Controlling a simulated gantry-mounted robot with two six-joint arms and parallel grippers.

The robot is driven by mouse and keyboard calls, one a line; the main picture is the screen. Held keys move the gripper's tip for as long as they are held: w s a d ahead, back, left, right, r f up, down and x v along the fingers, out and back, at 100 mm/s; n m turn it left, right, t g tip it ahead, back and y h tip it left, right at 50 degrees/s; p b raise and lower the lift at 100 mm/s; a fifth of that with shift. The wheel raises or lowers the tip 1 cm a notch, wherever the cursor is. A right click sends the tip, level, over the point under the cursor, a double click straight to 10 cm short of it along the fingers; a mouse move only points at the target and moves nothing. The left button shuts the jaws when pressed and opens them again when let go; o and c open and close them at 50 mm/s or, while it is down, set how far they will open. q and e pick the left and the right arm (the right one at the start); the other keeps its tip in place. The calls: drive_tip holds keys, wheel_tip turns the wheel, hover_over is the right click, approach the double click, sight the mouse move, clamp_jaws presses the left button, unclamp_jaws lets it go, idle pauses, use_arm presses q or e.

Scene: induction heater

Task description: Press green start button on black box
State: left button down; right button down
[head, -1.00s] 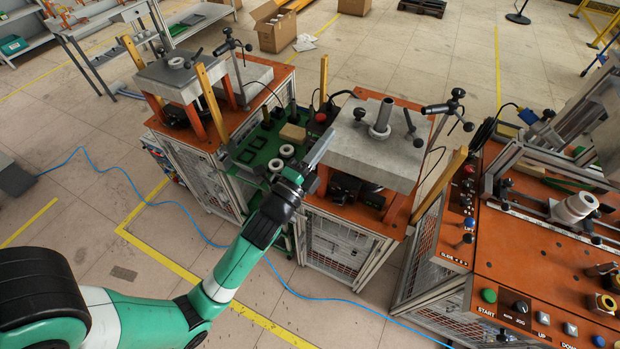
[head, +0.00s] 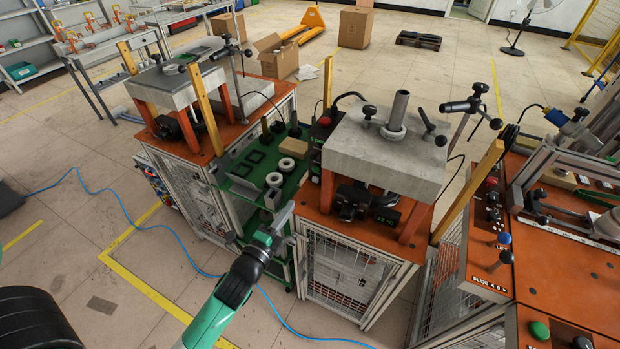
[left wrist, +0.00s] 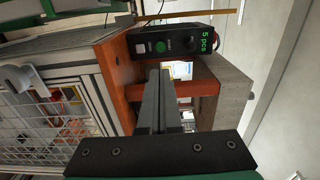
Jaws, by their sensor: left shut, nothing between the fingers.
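The black box (head: 319,146) stands upright at the left side of the middle machine, beside the thick grey slab, with a red knob on top. In the left wrist view the box (left wrist: 174,42) appears turned on its side, with a lit "5 pcs" display. Its green start button (left wrist: 161,46) is in plain sight there, with a pale square button beside it. My left gripper (head: 286,213) is shut and empty, in front of the machine's left front edge and below the box. In the left wrist view its fingers (left wrist: 160,75) point toward the machine, apart from the button.
The grey slab (head: 385,150) stands on orange legs over the orange tabletop. A green shelf (head: 262,178) with white rings is to the left. A wooden post (head: 327,80) rises behind the box. A control panel (head: 560,335) is at the lower right.

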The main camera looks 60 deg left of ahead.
sight(315, 170)
use_arm(q)
drive_tip(key=b+x, duration=0.3)
drive_tip(key=x, duration=1)
drive_tip(key=shift+a, duration=0.1)
drive_tip(key=shift+w, duration=0.1)
drive_tip(key=shift+w+a, duration=0.1)
